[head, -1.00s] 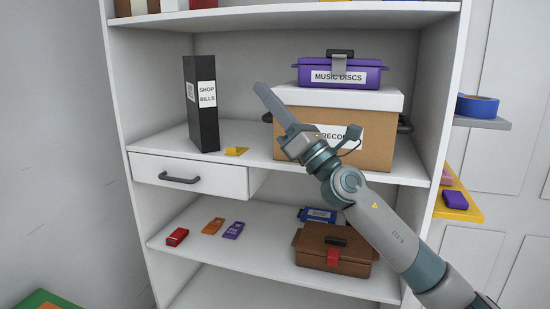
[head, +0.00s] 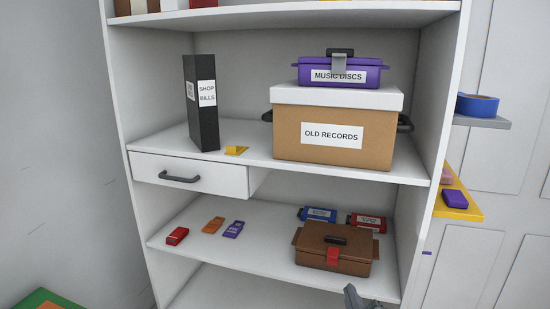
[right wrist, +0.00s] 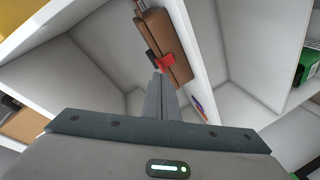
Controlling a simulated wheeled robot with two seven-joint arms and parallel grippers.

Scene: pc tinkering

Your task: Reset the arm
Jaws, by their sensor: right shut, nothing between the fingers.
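My right gripper (head: 360,298) shows only as a grey tip at the bottom edge of the head view, just below and in front of the lower shelf board. In the right wrist view its fingers (right wrist: 160,100) are shut together with nothing between them. They point toward the brown toolbox with a red latch (right wrist: 168,48), which also sits on the lower shelf in the head view (head: 318,262). I cannot tell from these views how far the fingers are from the box. My left gripper is not in view.
An old records box (head: 300,140) carries a purple music discs case (head: 310,86). A black binder (head: 203,125) stands left of it, above a drawer (head: 222,178) that is partly out. Small red, orange and purple items lie on the lower shelf (head: 200,257).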

